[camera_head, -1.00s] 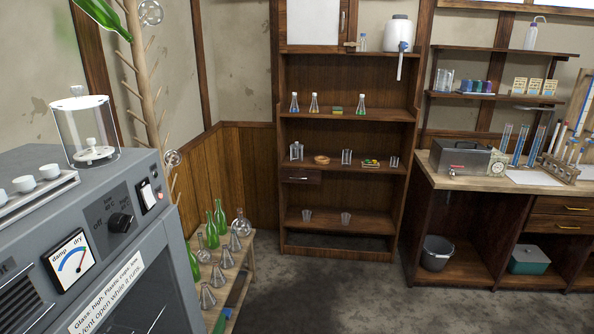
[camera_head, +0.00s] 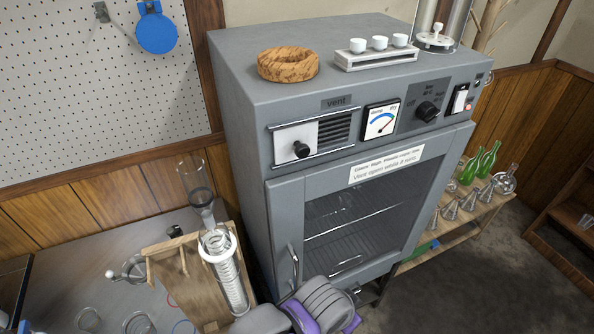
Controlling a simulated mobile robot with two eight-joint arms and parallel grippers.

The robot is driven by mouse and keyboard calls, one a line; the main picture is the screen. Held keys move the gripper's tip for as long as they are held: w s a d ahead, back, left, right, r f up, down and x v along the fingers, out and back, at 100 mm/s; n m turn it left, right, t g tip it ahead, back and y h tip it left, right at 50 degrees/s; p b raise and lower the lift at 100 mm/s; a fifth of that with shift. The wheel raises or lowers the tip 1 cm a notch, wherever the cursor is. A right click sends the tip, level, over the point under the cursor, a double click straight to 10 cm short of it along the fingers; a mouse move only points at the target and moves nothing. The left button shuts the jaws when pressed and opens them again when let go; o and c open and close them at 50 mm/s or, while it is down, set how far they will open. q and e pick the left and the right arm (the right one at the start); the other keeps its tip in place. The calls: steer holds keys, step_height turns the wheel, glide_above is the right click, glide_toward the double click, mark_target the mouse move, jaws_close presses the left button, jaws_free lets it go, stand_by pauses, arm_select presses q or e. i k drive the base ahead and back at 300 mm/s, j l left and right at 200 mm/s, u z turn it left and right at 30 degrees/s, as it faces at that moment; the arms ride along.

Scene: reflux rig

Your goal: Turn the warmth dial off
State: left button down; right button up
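The warmth dial (camera_head: 427,111) is a black knob on a dark plate at the right of the grey drying cabinet's front panel (camera_head: 250,95). Its plate is marked off at the left, low at the top and high at the right. The knob seems to point towards high, but its mark is too small to be sure. Grey and purple parts of my own arm show at the bottom middle, in front of the cabinet door and well below the dial. No fingertips can be made out, and nothing touches the dial.
Left of the dial are a damp/dry gauge (camera_head: 381,121) and a vent slider with a black knob (camera_head: 301,149). A white switch (camera_head: 459,99) is at its right. A cork ring (camera_head: 288,64) lies on top. The glass door (camera_head: 365,225) is shut. A glass coil condenser (camera_head: 228,270) stands left.

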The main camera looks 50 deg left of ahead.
mark_target(426, 111)
steer(key=u, duration=1.65)
steer(key=k+l+u, duration=0.4)
steer(key=k+l, duration=0.35)
